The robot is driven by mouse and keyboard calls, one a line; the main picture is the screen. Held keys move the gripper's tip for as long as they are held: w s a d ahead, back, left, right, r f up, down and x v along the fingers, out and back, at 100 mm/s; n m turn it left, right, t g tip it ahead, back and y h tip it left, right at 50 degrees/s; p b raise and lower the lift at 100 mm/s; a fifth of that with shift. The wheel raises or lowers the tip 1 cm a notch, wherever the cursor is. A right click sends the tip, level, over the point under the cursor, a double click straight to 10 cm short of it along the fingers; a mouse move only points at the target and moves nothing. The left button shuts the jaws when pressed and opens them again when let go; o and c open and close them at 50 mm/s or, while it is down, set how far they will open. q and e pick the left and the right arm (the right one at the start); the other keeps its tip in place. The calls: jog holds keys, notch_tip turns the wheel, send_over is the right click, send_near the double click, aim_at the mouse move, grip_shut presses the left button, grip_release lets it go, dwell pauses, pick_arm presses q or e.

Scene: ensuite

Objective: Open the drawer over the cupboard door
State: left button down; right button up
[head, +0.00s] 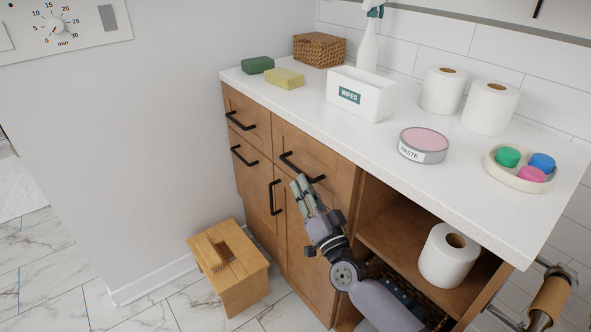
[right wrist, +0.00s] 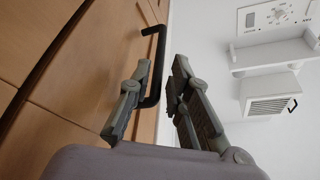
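The drawer (head: 325,160) is a wooden front under the white counter, with a black bar handle (head: 302,168). It looks shut. The cupboard door (head: 303,255) below it has an upright black handle (head: 274,197) and also looks shut. My right gripper (head: 303,186) is at the drawer handle, partly covering the front. In the right wrist view, the drawer handle (right wrist: 155,65) stands between the open fingers of my right gripper (right wrist: 161,68), nearer the left finger. A gap shows between the bar and the right finger. My left gripper is out of view.
Two narrower drawers (head: 247,113) are to the left. A wooden stool (head: 230,280) stands on the floor before the cabinet. An open shelf with a paper roll (head: 448,255) is to the right. The counter (head: 300,105) holds sponges, a wipes box (head: 360,95), a paste tin and rolls.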

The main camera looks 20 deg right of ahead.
aim_at(295, 167)
jog(key=x, duration=0.4)
jog(key=shift+w, duration=0.35)
jog(key=shift+x, duration=0.8)
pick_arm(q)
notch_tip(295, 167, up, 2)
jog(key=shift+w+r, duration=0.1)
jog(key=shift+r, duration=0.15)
pick_arm(e)
jog(key=shift+s, duration=0.1)
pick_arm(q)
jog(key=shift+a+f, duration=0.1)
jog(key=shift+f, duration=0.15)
pick_arm(e)
grip_shut()
